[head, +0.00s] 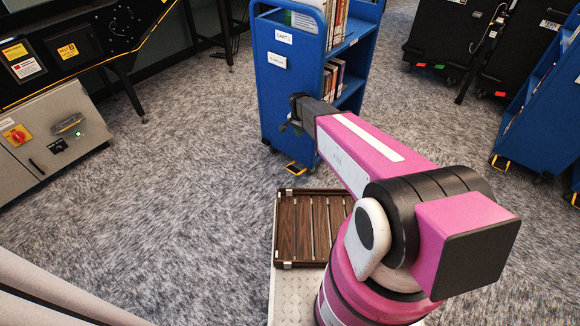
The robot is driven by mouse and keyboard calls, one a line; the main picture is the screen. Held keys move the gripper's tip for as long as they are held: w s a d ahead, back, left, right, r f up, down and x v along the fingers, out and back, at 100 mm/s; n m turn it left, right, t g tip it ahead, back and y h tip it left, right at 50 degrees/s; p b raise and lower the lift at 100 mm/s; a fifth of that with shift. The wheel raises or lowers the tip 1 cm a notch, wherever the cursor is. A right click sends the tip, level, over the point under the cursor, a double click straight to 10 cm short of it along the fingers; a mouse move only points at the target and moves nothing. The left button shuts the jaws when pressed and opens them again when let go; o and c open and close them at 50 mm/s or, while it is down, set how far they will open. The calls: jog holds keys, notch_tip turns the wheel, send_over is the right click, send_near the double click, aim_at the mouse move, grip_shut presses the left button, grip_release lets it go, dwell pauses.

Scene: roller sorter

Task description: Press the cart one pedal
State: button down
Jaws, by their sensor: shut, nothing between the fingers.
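The blue book cart labelled CART 1 (284,90) stands ahead, with books on its shelves. Its small yellow-and-black pedal (295,168) sticks out low at the cart's near end, just above the carpet. My pink arm reaches forward from the lower right toward the cart. My gripper (285,127) is at the arm's far end, dark and small, in front of the cart's lower end panel. It shows above the pedal in the picture and apart from it. Its fingers are shut and empty. I cannot tell whether it touches the panel.
A slatted brown tray (281,230) sits on my base. A grey control cabinet (50,130) with a red switch and a black machine stand at the left. More blue carts (540,120) and dark bins (455,40) stand at the right. Carpet left of the cart is clear.

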jog(key=shift+w+a+f+m, duration=0.3)
jog(key=shift+w+a+f, duration=0.55)
jog(key=shift+a, duration=0.25)
send_over(291, 170)
jog(key=w+d, duration=0.2)
jog(key=w, duration=0.1)
notch_tip(291, 170, down, 19)
jog(key=shift+a+f, duration=0.1)
jog(key=shift+f, duration=0.1)
jog(key=f, duration=0.1)
jog(key=s+a+f, duration=0.1)
jog(key=f, duration=0.1)
jog(key=shift+s, duration=0.2)
jog(key=shift+s+a+f, duration=0.15)
jog(key=shift+s+f, duration=0.1)
jog(key=shift+f, duration=0.15)
jog(key=shift+s+a+f+t+h, duration=0.2)
jog(key=shift+s+f+t+h, duration=0.05)
jog(key=shift+f+t+h, duration=0.15)
jog(key=shift+s+a+f+t+h, duration=0.3)
jog(key=shift+f+t+h, duration=0.25)
jog(key=shift+t, duration=0.15)
jog(key=shift+s+a+f, duration=0.1)
jog(key=shift+s+f, duration=0.05)
jog(key=shift+f, duration=0.55)
jog(key=shift+s+a+f, duration=0.1)
jog(key=shift+s+f, duration=0.05)
jog(key=shift+f, duration=0.55)
